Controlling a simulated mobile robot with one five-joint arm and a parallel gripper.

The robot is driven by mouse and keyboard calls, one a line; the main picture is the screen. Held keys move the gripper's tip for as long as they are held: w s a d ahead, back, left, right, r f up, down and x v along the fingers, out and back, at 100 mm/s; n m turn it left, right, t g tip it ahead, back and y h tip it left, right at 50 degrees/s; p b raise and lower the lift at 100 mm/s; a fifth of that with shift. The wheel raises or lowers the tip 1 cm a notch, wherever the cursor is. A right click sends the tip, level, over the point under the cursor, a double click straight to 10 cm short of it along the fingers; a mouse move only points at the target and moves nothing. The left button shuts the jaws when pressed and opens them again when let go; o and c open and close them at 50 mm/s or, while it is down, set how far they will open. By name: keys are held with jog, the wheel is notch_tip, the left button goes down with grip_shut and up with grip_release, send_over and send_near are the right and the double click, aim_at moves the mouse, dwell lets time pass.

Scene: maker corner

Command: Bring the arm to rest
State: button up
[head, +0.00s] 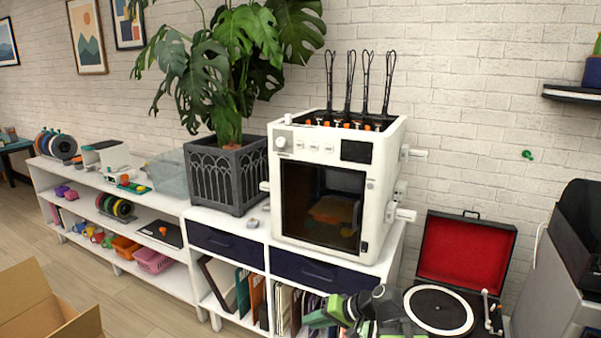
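My arm, with green and dark grey parts, shows at the bottom edge of the head view, right of centre. Its end, my gripper (318,318), points to the left in front of the low white shelf unit. The fingers are small and partly cut off by the frame, so I cannot tell whether they are open or shut. I see nothing clearly held. The rest of the arm is out of view below.
A white 3D printer (388,210) and a potted plant (222,172) stand on the white shelf unit (158,207). An open record player (470,250) is close right of my arm. A cardboard box (30,300) is at the lower left, with clear floor (125,305) beside it.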

jog(key=s+d+f+n+g+h, duration=0.1)
jog(key=s+d+f+g+h, duration=0.1)
jog(key=s+d+f+h, duration=0.3)
jog(key=s+d+f+g+h, duration=0.2)
jog(key=d+f+h, duration=0.15)
jog(key=d, duration=0.35)
notch_tip(320, 180, up, 15)
jog(key=p, duration=1.5)
jog(key=shift+s+d+r, duration=0.15)
jog(key=shift+s+d, duration=0.15)
jog(key=shift+s, duration=0.15)
jog(key=shift+h, duration=0.25)
